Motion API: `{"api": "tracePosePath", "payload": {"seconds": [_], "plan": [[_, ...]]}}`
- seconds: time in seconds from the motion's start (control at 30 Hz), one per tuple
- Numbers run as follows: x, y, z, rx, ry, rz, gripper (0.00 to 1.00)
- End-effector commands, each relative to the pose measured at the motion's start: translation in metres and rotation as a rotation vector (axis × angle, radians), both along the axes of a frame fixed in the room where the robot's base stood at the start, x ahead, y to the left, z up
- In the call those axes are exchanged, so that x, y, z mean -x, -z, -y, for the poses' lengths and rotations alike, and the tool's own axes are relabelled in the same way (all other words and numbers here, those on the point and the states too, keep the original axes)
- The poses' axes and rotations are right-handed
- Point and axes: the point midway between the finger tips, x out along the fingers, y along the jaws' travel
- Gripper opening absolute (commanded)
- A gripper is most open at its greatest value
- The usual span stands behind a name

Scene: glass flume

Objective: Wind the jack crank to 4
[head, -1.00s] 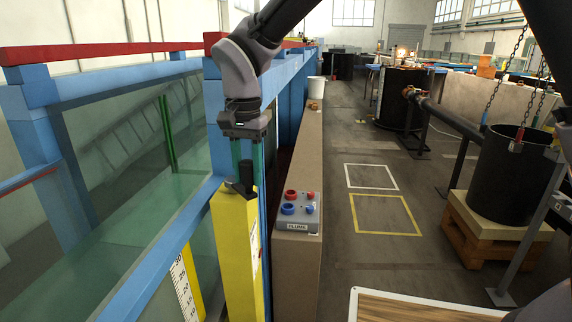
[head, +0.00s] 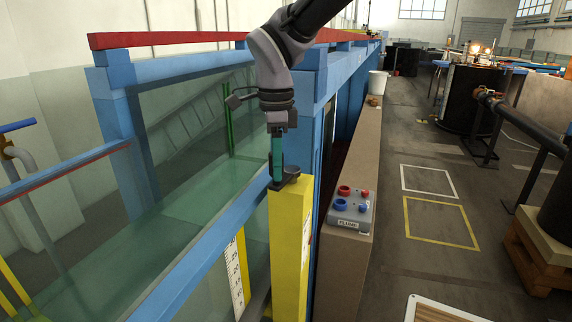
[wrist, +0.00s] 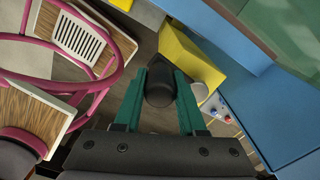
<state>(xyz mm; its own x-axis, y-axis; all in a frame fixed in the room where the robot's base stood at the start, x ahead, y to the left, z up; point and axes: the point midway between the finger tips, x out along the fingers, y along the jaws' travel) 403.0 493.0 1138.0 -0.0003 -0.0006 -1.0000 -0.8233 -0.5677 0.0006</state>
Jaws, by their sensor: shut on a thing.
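The jack crank (head: 288,182) is a small dark arm on top of a yellow post (head: 290,235) beside the blue flume frame. Its upright black handle (wrist: 159,88) shows between my teal fingers in the wrist view. My gripper (head: 277,165) points down over the post top and is shut on that handle. The fingers hide most of the handle in the head view. A label on the right face of the post (wrist: 190,55) is too small to read, and I cannot read the crank's present setting.
A grey control box (head: 352,210) with red and blue knobs sits on the brown ledge right of the post. A white scale (head: 238,272) stands by the glass at left. The blue rail (head: 195,262) runs close beside the post.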

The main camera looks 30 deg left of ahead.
Motion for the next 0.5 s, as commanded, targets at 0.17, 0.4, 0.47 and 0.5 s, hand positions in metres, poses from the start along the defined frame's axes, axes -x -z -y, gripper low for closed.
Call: {"api": "tracePosePath", "payload": {"seconds": [0.17,0.4,0.47,0.5], "plan": [[-0.001,0.000,-0.011,-0.001,0.141,0.002,0.00],[-0.003,-0.001,-0.022,-0.003,0.281,0.001,0.00],[-0.003,-0.001,-0.023,-0.003,0.305,0.001,0.00],[-0.003,-0.001,-0.024,-0.002,0.318,0.001,0.00]]}}
